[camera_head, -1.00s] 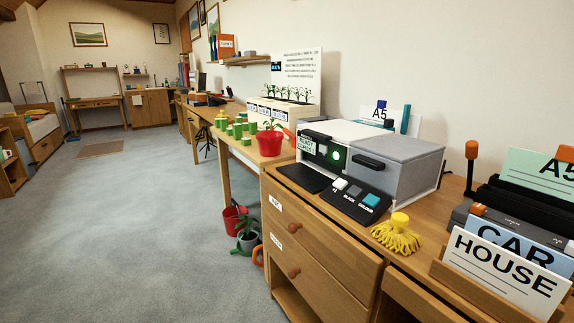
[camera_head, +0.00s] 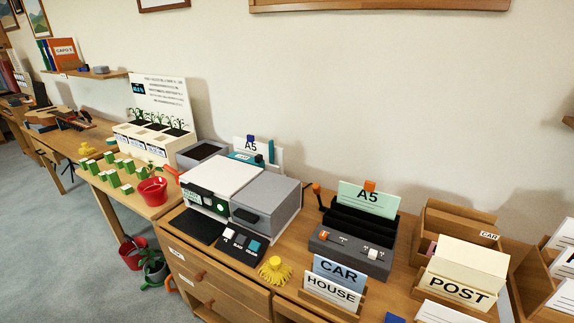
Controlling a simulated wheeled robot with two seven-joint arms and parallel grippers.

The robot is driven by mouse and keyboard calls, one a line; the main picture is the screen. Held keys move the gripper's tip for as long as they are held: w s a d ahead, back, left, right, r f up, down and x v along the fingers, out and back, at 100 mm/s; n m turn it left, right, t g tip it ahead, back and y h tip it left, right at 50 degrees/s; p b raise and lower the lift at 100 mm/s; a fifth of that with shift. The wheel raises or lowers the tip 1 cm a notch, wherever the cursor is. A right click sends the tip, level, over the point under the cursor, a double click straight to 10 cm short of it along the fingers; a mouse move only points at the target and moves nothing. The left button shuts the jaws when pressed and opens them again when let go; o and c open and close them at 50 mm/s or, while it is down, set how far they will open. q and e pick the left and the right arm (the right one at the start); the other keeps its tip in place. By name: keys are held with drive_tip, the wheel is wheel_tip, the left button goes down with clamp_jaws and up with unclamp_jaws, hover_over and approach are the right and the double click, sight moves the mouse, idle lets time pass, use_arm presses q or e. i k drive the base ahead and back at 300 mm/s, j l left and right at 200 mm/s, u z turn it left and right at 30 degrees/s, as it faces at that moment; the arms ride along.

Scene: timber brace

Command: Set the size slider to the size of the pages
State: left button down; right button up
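A grey and black machine (camera_head: 350,253) stands on the wooden bench right of centre. Its front panel carries an orange knob (camera_head: 323,236) on the left and a white knob (camera_head: 372,254) on the right, each on a marked track; the marks are too small to read. I cannot tell which is the size slider. A green sheet marked A5 (camera_head: 368,199) stands in the machine, with an orange piece at its top. A white sheet marked A5 (camera_head: 250,146) stands behind the printer (camera_head: 240,190), with a blue piece at its top. Neither gripper is in view.
Card holders marked CAR (camera_head: 338,270), HOUSE (camera_head: 331,291) and POST (camera_head: 458,288) stand around the machine. A yellow mop-like thing (camera_head: 274,270) and a black button panel (camera_head: 241,246) lie by the printer. A red pot (camera_head: 152,191) stands at left.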

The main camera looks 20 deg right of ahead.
sight(372, 254)
drive_tip(key=k+z, duration=0.15)
drive_tip(key=z, duration=1.15)
